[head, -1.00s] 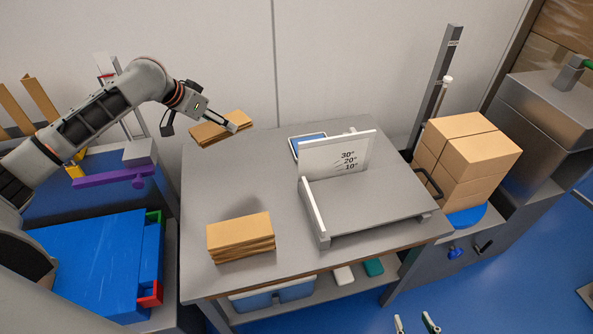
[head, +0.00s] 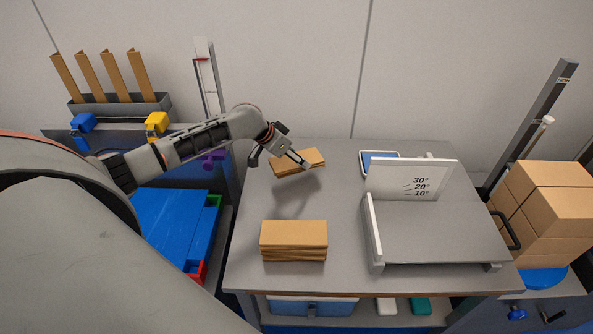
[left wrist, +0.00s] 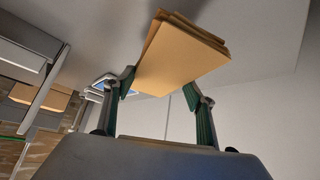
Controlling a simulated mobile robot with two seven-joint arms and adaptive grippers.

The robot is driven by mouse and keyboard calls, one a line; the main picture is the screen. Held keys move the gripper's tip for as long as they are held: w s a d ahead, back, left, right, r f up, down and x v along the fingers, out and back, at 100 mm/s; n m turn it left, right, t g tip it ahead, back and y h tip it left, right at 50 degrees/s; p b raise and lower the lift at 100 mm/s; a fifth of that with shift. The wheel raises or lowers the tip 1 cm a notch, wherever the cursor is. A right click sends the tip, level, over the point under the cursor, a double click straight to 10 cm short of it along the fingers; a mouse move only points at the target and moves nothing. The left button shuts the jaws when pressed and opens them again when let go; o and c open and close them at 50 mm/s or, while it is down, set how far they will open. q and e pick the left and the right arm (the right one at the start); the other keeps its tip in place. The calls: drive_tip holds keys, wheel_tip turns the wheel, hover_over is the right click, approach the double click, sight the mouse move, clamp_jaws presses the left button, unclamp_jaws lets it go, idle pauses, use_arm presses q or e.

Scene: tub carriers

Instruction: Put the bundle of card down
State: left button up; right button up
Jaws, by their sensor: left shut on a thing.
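My left gripper (head: 299,161) is shut on a bundle of tan card (head: 288,168), over the back left part of the grey table. A shadow lies on the table in front of and below the bundle, so it appears held above the top; the exact gap cannot be told. In the left wrist view the bundle (left wrist: 182,55) sits tilted between the two green-padded fingers (left wrist: 166,86). Another stack of card (head: 293,240) lies on the table's front left part. My right gripper is not in view.
The grey table (head: 255,225) has bare room between the bundle and the front stack. A grey angle fixture with a white marked panel (head: 412,180) stands on the right. A blue-screened tablet (head: 378,160) lies behind it. Boxes (head: 545,205) are piled farther right.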

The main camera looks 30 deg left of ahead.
use_arm(q)
drive_tip(key=shift+f, duration=0.9)
wheel_tip(320, 180, down, 4)
drive_tip(key=shift+r+b, duration=0.2)
drive_tip(key=shift+b, duration=0.2)
drive_tip(key=o, duration=1.6)
drive_tip(key=shift+r, duration=0.1)
drive_tip(key=p+v, duration=0.1)
drive_tip(key=v, duration=0.9)
drive_tip(key=shift+s+a+r+p, duration=0.1)
drive_tip(key=shift+s+r+p, duration=0.15)
drive_tip(key=shift+p, duration=0.1)
drive_tip(key=shift+s+a+r, duration=0.1)
drive_tip(key=shift+s+r, duration=0.25)
drive_tip(key=shift+r, duration=0.1)
